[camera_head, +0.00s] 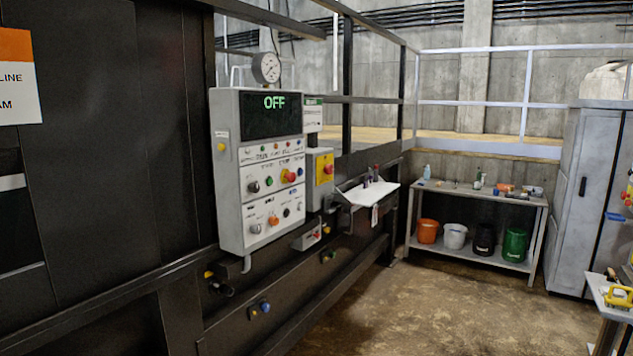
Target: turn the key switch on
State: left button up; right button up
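A grey control panel (229,180) is mounted on the dark machine at the left centre. Its display (262,113) reads OFF in green. Below the display are small lamps and two rows of controls. The upper row has a black knob (254,187), a green button (268,181) and a red knob (288,177). The lower row has a pale knob (255,228), a red-orange control (273,220) and a small dark control (286,212). Which of these is the key switch is too small to tell. Neither of my grippers is in view.
A yellow box with a red button (327,169) and a tilted white shelf (368,191) stand right of the panel. A pressure gauge (266,68) is above. A workbench (477,190) with buckets is at the back, a grey cabinet (585,200) at right. The floor between is clear.

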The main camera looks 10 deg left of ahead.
aim_at(252, 187)
jog(key=z, duration=0.05)
jog(key=i, duration=1.4)
jog(key=u, duration=0.8)
jog(key=i, duration=0.6)
jog(key=u, duration=0.25)
jog(key=k, duration=0.95)
jog(key=u, duration=0.2)
jog(key=i, duration=0.95)
jog(key=z, duration=0.05)
